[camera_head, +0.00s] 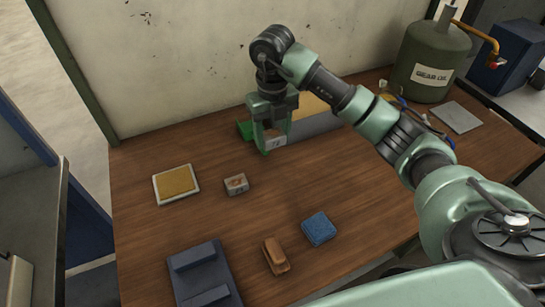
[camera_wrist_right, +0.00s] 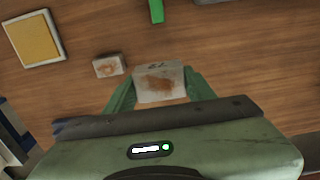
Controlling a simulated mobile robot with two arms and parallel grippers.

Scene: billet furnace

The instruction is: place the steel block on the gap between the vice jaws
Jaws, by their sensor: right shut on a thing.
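My right gripper (camera_head: 272,142) is shut on a pale grey steel block (camera_head: 278,141) and appears to hold it above the back of the table. In the right wrist view, the same block (camera_wrist_right: 160,84) sits between the green fingers (camera_wrist_right: 156,90), with brown rust on its face. A similar smaller-looking block (camera_head: 236,184) lies on the table to the left, and also shows in the right wrist view (camera_wrist_right: 109,66). The dark blue-grey vice (camera_head: 204,277) is at the front left, with two raised jaws and a gap between them. My left gripper is not in view.
A framed yellow pad (camera_head: 176,184), a brown brush-like item (camera_head: 275,257) and a blue sponge (camera_head: 319,229) lie on the wooden table (camera_head: 210,222). A long grey item (camera_head: 318,124) is behind my gripper. A gear oil tank (camera_head: 432,64) stands at the back right.

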